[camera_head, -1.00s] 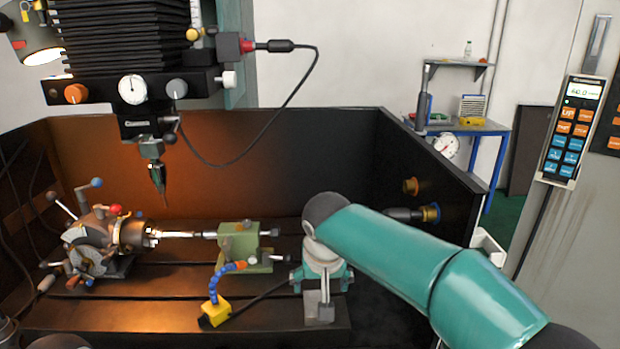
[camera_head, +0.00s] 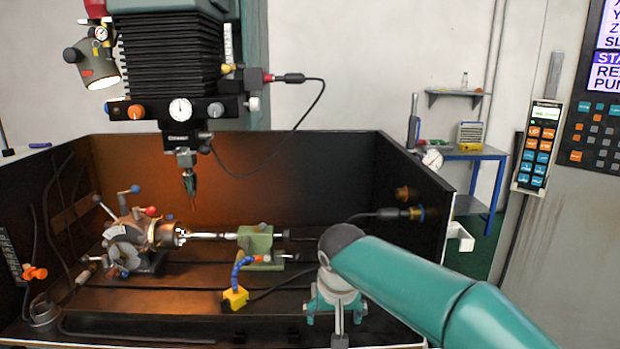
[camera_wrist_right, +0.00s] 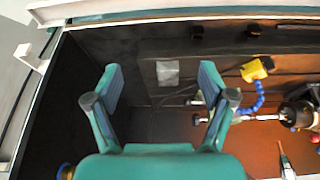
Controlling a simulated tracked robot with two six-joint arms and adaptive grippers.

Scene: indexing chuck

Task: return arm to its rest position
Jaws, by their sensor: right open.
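My right arm, teal with a dark wrist joint, comes in from the lower right in the head view. Its gripper (camera_head: 338,325) points down over the front right of the machine enclosure, right of the green tailstock (camera_head: 257,243). My left gripper is not in view.
The spindle head with its tool (camera_head: 188,180) hangs above the chuck. A blue hose on a yellow base (camera_head: 235,298) stands in front of the tailstock. The dark enclosure wall (camera_head: 420,185) is close to my right arm. A control pendant (camera_head: 538,148) hangs at the right.

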